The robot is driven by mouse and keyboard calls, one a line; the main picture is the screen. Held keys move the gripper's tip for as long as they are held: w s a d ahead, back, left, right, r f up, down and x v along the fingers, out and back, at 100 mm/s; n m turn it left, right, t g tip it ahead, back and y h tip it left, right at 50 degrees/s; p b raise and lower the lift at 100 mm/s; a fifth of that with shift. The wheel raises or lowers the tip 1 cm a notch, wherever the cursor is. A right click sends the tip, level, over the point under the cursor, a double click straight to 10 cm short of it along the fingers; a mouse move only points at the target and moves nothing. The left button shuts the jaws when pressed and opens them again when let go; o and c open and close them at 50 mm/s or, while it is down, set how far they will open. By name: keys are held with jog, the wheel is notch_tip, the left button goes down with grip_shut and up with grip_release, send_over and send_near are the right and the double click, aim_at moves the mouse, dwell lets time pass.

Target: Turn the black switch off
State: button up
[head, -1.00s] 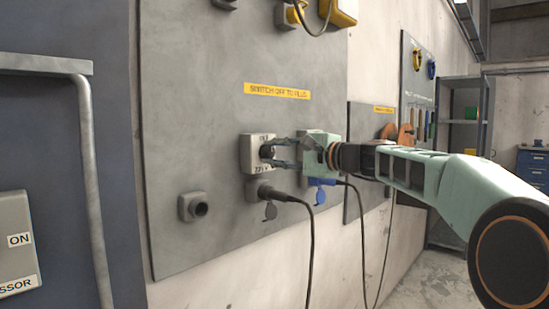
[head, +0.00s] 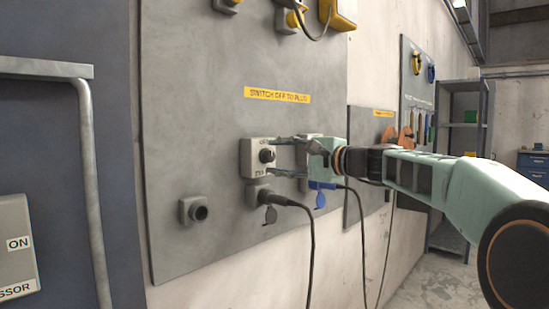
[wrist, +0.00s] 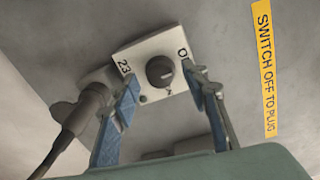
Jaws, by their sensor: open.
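The black switch is a round knob (head: 267,155) on a pale square plate (head: 250,158) on the grey wall panel. In the wrist view the knob (wrist: 160,71) sits between and beyond my fingertips, with a light pointer line on it. The plate shows "0" near the right finger and "23" near the left. My gripper (head: 287,157) is open and empty, just to the right of the knob in the head view and facing the panel. Its fingers (wrist: 160,85) stand on either side of the knob, and I see no grip on it.
A black plug with a cable (head: 285,200) sits in the socket below the switch; it also shows left in the wrist view (wrist: 85,108). A blue socket cover (head: 320,198) is to its right. A yellow label (head: 277,95) is above. A bare grey socket (head: 194,209) is lower left.

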jog(key=v, duration=1)
jog(key=shift+s+d, duration=0.2)
jog(key=shift+d, duration=0.05)
